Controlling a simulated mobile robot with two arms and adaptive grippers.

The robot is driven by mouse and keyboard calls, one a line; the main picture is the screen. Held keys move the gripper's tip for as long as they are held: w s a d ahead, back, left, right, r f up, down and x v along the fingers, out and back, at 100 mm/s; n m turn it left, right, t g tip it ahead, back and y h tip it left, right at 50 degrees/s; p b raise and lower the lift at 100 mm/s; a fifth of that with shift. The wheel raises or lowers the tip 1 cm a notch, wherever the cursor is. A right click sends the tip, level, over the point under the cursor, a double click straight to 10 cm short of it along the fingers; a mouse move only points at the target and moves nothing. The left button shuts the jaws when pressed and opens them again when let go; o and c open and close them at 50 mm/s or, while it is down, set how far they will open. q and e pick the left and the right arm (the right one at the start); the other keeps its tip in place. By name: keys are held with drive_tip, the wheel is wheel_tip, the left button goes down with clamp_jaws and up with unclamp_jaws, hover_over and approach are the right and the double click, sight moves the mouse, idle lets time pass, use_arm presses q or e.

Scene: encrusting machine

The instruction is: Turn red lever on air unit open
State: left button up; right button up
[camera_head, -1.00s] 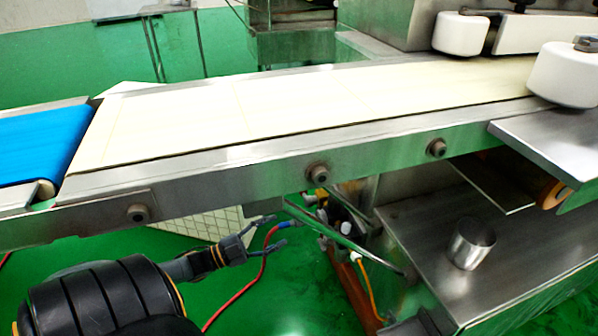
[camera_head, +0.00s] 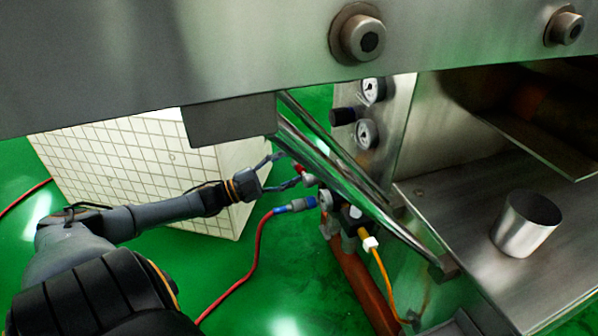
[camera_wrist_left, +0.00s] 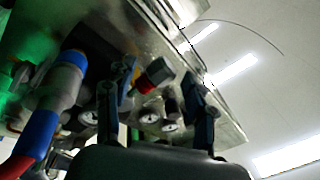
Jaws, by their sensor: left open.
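The air unit (camera_head: 352,214) sits under the conveyor frame, partly hidden behind slanted metal bars. A small red part (camera_head: 299,169), seemingly the lever, shows at its left end. In the left wrist view the red lever (camera_wrist_left: 155,73) has a silvery end and appears between my fingers. My left gripper (camera_head: 284,171) is open, with its fingertips close to the lever. It also shows in the left wrist view (camera_wrist_left: 157,78). I cannot tell whether the fingers touch the lever. My right gripper is not in view.
A red hose with a blue fitting (camera_head: 290,207) joins the unit just below my gripper. The conveyor frame (camera_head: 200,65) lies above. A white tiled box (camera_head: 130,165) stands behind my arm. Pressure gauges (camera_head: 366,134) and a metal cup (camera_head: 526,224) are to the right.

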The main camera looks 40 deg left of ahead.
use_arm(q)
drive_tip(key=shift+b+x, duration=0.6)
drive_tip(key=shift+x, duration=0.95)
drive_tip(key=shift+c, duration=0.2)
clamp_jaws()
